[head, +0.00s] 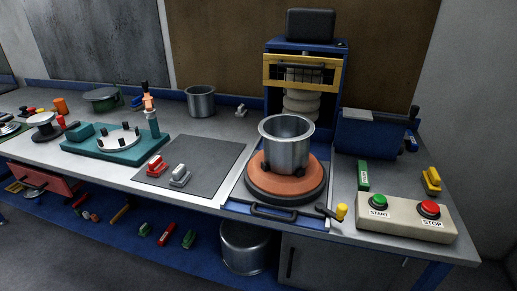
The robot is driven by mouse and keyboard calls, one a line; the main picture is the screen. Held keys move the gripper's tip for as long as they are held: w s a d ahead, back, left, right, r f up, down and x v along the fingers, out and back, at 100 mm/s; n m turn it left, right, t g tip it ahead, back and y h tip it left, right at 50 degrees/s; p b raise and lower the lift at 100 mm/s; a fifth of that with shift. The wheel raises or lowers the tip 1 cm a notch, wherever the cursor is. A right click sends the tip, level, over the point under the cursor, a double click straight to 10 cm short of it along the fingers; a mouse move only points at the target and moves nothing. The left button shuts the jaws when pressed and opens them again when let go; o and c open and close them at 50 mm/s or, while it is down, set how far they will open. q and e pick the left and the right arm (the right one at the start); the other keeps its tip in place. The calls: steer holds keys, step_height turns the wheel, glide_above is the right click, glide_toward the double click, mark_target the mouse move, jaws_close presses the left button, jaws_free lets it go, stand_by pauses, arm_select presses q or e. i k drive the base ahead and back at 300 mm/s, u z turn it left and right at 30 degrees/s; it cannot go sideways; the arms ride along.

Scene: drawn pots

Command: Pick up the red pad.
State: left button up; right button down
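A small red pad-like piece (156,166) with a raised grip sits on the dark grey mat (215,160), near its left edge. A similar grey piece (179,176) sits just right of it on the same mat. Another red piece (166,235) lies on the blue lower shelf between green ones. Neither of my grippers is in view, and nothing touches the red piece on the mat.
A metal pot (287,150) stands on an orange round plate (258,178) right of the mat. A teal fixture (95,147) stands to the left. A start/stop box (405,228) is at the right. Most of the mat is clear.

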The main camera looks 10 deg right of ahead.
mark_target(156, 166)
steer(key=k, duration=0.3)
steer(key=u, duration=1.05)
steer(key=i, duration=1.65)
steer(key=z, duration=0.45)
